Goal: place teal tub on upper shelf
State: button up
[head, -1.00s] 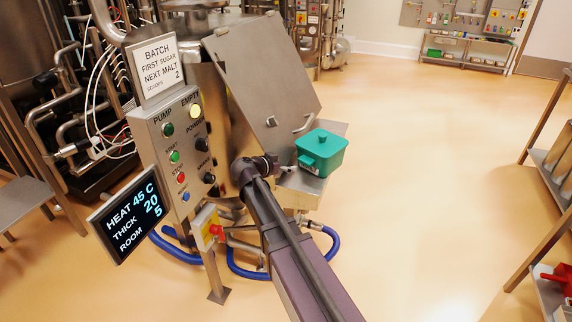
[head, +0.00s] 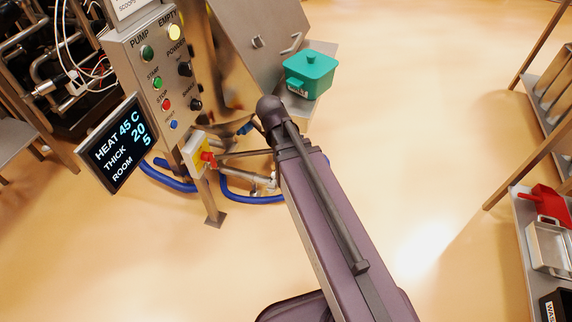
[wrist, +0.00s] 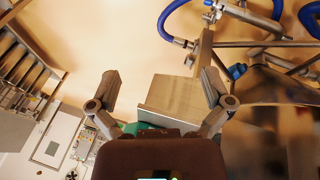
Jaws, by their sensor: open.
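The teal tub (head: 309,75), with a lid knob and a front handle, stands upright on a small steel ledge (head: 298,118) beside the hopper. In the wrist view a small piece of teal (wrist: 138,128) shows behind my gripper's dark body, which hides the rest. My gripper (wrist: 161,84) is open, with its two fingers apart and nothing between them; the steel ledge shows beyond them. In the head view my arm hides the gripper. A rack at the right edge has an upper level (head: 556,92) with upright dividers, partly cut off by the frame.
The rack's lower shelf (head: 522,220) holds a red scoop (head: 546,203), a metal pan (head: 550,245) and a black box (head: 556,304). The control panel (head: 165,85) and display (head: 124,143) stand left of my arm. Blue hoses (head: 250,198) run low. Floor between hopper and rack is clear.

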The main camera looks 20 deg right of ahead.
jog(key=s+a+f+n+g+y, duration=0.1)
jog(key=s+a+n+y, duration=0.2)
jog(key=s, duration=0.4)
jog(key=shift+a+f+n+g+y, duration=0.15)
jog(key=shift+n+g+y, duration=0.15)
jog(key=shift+n+y, duration=0.2)
jog(key=shift+s, duration=0.1)
